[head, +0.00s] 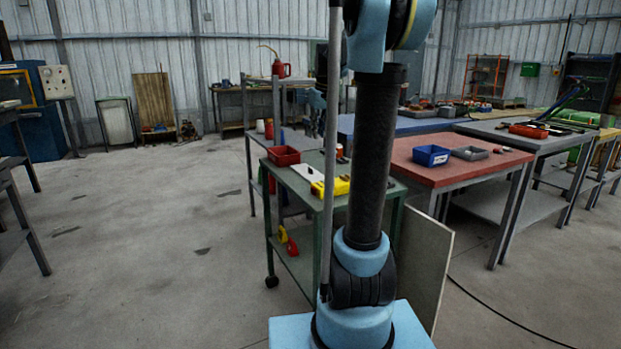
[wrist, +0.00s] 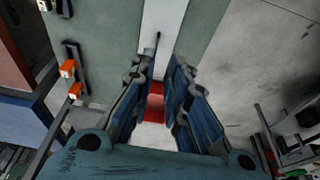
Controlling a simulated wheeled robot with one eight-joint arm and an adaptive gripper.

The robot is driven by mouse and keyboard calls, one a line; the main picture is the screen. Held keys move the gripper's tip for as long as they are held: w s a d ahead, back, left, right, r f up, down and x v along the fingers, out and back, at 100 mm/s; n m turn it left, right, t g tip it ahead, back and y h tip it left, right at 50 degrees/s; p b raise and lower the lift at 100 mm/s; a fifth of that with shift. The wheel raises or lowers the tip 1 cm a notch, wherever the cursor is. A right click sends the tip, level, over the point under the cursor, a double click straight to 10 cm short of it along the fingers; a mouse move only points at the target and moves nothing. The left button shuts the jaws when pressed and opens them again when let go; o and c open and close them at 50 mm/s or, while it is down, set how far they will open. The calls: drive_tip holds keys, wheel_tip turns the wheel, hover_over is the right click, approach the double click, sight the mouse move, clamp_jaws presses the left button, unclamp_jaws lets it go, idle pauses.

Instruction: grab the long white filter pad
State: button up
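The long white filter pad (head: 307,173) lies flat on the top of a green trolley, in front of a red bin (head: 283,155). In the wrist view the white pad (wrist: 166,20) is a pale strip running down from the top edge towards the fingers, with a small dark rod-like thing over it. My gripper (wrist: 160,66) is open, its two blue-grey fingers apart above the trolley. Red and white surfaces show in the gap between the fingers. I see no grip on the pad. The pad's lower end is hard to make out there.
A yellow object (head: 333,187) lies at the trolley's near end. A red-topped table (head: 450,165) with a blue bin (head: 432,155) stands to the right. A pale board (head: 428,262) leans by the trolley. The floor (head: 150,250) at left is mostly clear.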

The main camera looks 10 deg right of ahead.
drive_tip(key=w, duration=0.2)
hover_over(310, 172)
drive_tip(key=s+d, duration=0.1)
wheel_tip(310, 172, down, 11)
drive_tip(key=shift+s+f, duration=0.1)
drive_tip(key=shift+f, duration=0.05)
drive_tip(key=shift+x, duration=2.65)
drive_tip(key=shift+a, duration=0.1)
clamp_jaws()
